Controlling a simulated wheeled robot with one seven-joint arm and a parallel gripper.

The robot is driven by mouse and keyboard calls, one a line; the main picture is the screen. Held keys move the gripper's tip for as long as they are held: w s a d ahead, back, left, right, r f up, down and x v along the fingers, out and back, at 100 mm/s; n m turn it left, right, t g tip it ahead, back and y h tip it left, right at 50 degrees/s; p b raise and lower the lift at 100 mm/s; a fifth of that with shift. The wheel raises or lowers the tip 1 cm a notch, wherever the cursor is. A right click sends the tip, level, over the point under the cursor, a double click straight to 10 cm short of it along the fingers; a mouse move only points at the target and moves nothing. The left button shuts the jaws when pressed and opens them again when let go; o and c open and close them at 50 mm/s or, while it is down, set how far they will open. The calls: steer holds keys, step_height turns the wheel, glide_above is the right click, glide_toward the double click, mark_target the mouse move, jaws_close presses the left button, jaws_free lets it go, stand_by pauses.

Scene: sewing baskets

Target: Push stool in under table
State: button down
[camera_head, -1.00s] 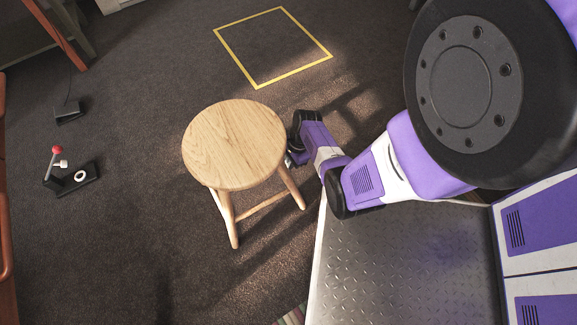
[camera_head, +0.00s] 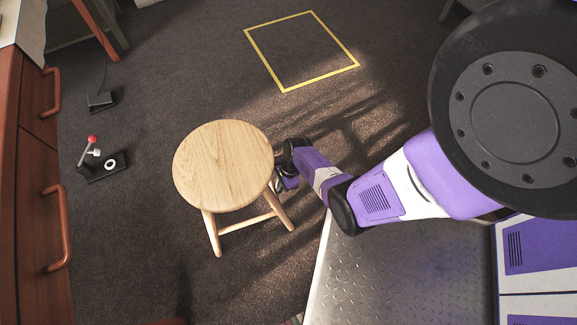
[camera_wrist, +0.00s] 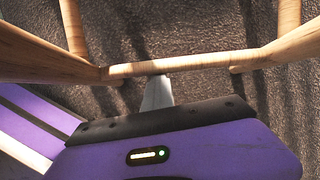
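The round wooden stool (camera_head: 223,165) stands upright on the dark carpet, left of my gripper (camera_head: 284,181) in the head view. My gripper is low beside the stool's right side, below seat height. In the wrist view, a stool rung (camera_wrist: 200,63) runs across between two legs. The narrow grey fingertips (camera_wrist: 157,92) look shut together and end at the rung, apparently touching it; nothing shows between them. A dark frame with a reddish leg (camera_head: 97,30) shows at the top left; whether it is the table is unclear.
A wooden drawer unit (camera_head: 30,190) with bar handles lines the left edge. A small black device with a red knob (camera_head: 105,165) and a black pedal (camera_head: 102,101) lie on the floor between it and the stool. A yellow floor outline (camera_head: 320,77) encloses bare carpet.

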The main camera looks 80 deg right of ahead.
steer(key=w+a+b, duration=0.3)
steer(key=w+a, duration=0.9)
steer(key=w, duration=0.2)
steer(key=w+a+b, duration=0.4)
steer(key=w+a, duration=0.8)
steer(key=w, duration=0.3)
steer(key=shift+w+a+r, duration=0.25)
steer(key=shift+w+a, duration=0.05)
steer(key=shift+a, duration=0.1)
steer(key=shift+s+d, duration=0.1)
